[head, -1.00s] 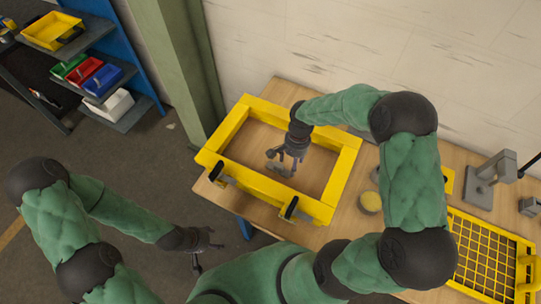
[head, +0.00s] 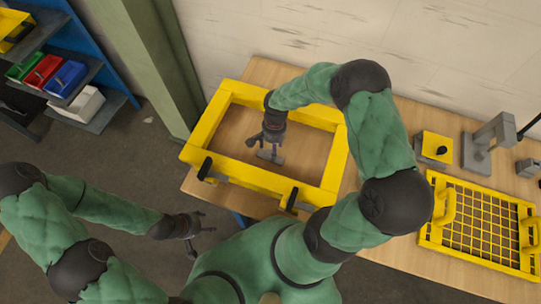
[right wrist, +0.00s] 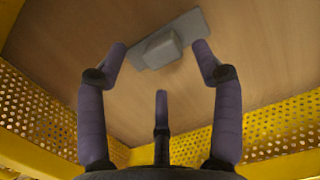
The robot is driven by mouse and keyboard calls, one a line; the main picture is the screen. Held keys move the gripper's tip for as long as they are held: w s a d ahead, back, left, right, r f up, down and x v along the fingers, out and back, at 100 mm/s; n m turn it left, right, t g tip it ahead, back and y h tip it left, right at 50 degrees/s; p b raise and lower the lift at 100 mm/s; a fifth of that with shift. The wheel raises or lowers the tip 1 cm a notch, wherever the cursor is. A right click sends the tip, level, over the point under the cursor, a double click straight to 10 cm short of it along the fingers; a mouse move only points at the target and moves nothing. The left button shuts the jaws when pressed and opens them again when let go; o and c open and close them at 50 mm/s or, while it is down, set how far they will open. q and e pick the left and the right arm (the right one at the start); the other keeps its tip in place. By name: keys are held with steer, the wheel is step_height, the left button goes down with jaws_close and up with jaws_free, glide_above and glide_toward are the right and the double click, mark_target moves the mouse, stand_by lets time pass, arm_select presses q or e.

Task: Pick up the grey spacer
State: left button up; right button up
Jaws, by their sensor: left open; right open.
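A grey piece with a flat bar and a raised block, which looks like the grey spacer (head: 270,157), lies on the wooden tabletop inside the yellow frame. In the right wrist view the grey spacer (right wrist: 163,47) shows between and just beyond the fingertips, its bar slanting up to the right. My right gripper (head: 264,144) is open and empty, pointing down over it inside the frame; I cannot tell the exact gap. My left gripper (head: 201,231) is open and empty, off the table at the lower left.
The yellow frame (head: 338,160) walls in the right gripper, with black clamps on its front side. To the right are a yellow block with a black knob (head: 433,147), a grey stand (head: 480,158) and a yellow grid tray (head: 428,236). Shelves with bins stand far left.

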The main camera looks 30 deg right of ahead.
mark_target(270, 153)
steer(key=f, duration=0.4)
steer(key=shift+a+b, duration=0.3)
steer(key=shift+b, duration=0.05)
steer(key=shift+s, duration=0.1)
jaws_close()
